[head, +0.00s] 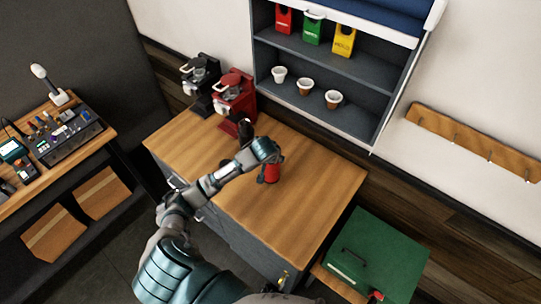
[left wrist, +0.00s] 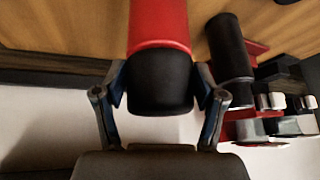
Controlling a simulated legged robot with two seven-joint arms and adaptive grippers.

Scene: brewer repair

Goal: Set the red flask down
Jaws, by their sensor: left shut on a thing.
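The red flask (head: 273,173) is upright at the wooden counter (head: 305,205), right of its middle. I cannot tell whether its base touches the wood. My left gripper (head: 266,158) is shut on the flask's black top and partly hides it in the head view. In the left wrist view the flask's red body (left wrist: 160,25) and black cap (left wrist: 160,82) lie between the two fingers (left wrist: 162,95). My right gripper is in neither view.
A red brewer (head: 234,95) and a black brewer (head: 200,80) stand at the counter's back left. A dark cylinder (head: 244,130) stands near the red brewer. Shelves (head: 330,75) hold cups and coloured bags. A green case (head: 375,255) is at lower right. The counter's right side is clear.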

